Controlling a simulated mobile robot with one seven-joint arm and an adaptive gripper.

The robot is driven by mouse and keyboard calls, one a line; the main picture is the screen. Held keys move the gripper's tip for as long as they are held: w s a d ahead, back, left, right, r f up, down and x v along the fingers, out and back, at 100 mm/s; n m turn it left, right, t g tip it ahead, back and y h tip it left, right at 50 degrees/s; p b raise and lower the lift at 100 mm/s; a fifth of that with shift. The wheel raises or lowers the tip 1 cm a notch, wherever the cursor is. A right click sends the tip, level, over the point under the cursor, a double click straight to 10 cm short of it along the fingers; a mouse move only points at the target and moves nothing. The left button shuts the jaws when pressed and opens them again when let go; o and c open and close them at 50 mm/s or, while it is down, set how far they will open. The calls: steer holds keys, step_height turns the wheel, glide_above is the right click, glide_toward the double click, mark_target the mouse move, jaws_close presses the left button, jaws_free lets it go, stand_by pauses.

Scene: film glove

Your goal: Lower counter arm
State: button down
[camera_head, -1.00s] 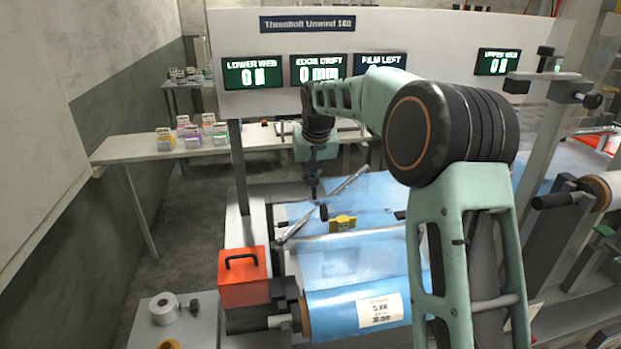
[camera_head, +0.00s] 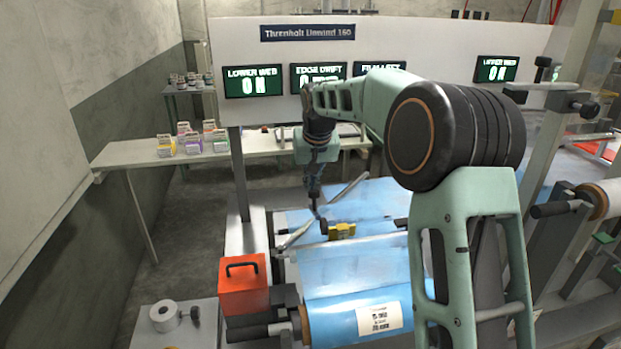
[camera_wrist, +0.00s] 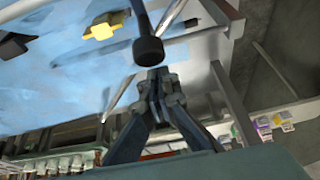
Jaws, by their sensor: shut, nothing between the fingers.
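A dark rod with a black round knob (camera_wrist: 148,50) shows in the wrist view; I take it to be the counter arm. In the head view a dark knob (camera_head: 323,226) sits near my fingertips, left of a yellow clamp-like piece, over the blue film. My gripper (camera_head: 316,207) points down there. In the wrist view my gripper (camera_wrist: 158,76) has its fingertips together, just below the knob in the picture. Nothing shows between them. I cannot tell whether the fingertips touch the knob. The rod's far end is cut off in the wrist view.
The yellow piece (camera_head: 342,231) lies on the film (camera_head: 350,265). A labelled blue roll (camera_head: 350,316) is at the front, beside an orange box (camera_head: 243,286). A grey bar (camera_head: 349,187) slants behind. Display panels (camera_head: 253,81) stand behind; a side table (camera_head: 130,153) holds small coloured boxes.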

step_height(320, 180, up, 7)
steer(key=w+p, duration=0.1)
steer(key=p, duration=0.5)
steer(key=shift+w+a+p, duration=0.15)
steer(key=shift+w+p, duration=0.1)
steer(key=shift+p, duration=0.15)
steer(key=shift+s, duration=0.1)
